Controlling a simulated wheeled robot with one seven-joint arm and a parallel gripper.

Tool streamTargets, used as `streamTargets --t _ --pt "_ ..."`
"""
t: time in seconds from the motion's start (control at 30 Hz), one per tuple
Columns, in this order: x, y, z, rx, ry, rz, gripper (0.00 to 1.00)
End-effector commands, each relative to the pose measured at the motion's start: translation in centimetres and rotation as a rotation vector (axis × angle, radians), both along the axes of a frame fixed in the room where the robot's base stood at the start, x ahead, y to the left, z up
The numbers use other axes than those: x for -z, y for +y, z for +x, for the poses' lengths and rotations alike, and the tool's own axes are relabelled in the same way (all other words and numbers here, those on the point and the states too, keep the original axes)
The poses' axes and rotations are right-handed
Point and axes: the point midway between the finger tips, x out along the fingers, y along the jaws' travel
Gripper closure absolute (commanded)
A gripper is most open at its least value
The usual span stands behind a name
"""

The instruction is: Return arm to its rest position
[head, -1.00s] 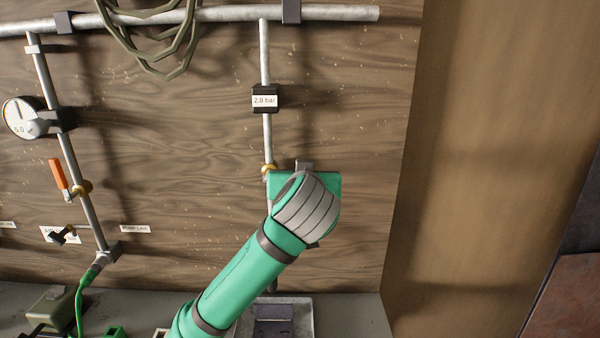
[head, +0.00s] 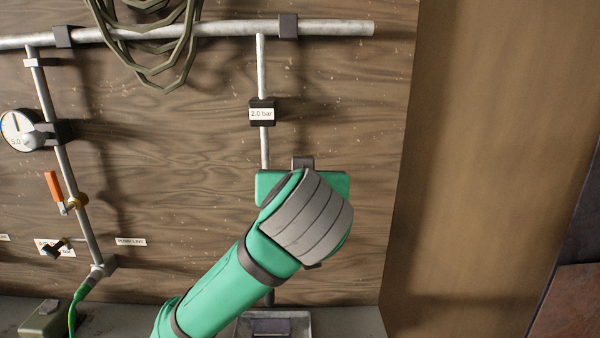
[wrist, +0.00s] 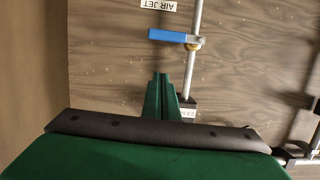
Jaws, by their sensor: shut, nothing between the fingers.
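My green arm reaches up from the bottom of the head view, and its grey-capped wrist covers the lower part of the right-hand pipe (head: 264,148). My gripper's fingers are hidden behind it there. In the wrist view my gripper (wrist: 161,76) shows as two green fingers close together with nothing between them. I cannot tell whether the fingers touch the pipe.
In the head view a "2.0 bar" block (head: 262,113) sits on the right-hand pipe. A gauge (head: 20,130) and orange-handled valve (head: 54,188) are at left. A coiled hose (head: 160,45) hangs above. A metal tray (head: 274,325) lies below my wrist. A side panel (head: 490,170) bounds the right.

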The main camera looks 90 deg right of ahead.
Motion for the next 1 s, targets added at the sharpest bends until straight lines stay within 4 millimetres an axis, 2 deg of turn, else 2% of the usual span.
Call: streamTargets --t 0.2,0.57,0.67,0.77,1.0 --pt "-0.4 1.5 -0.2 0.002 -0.001 -0.001 1.0" --pt "0.1 1.4 0.4 0.001 0.016 -0.001 1.0" --pt "1.2 0.9 1.7 0.001 0.052 -0.01 1.0" --pt "2.8 0.3 3.8 -0.004 0.109 -0.028 1.0" --pt "7.1 -0.2 9.8 -0.047 0.245 -0.098 1.0"
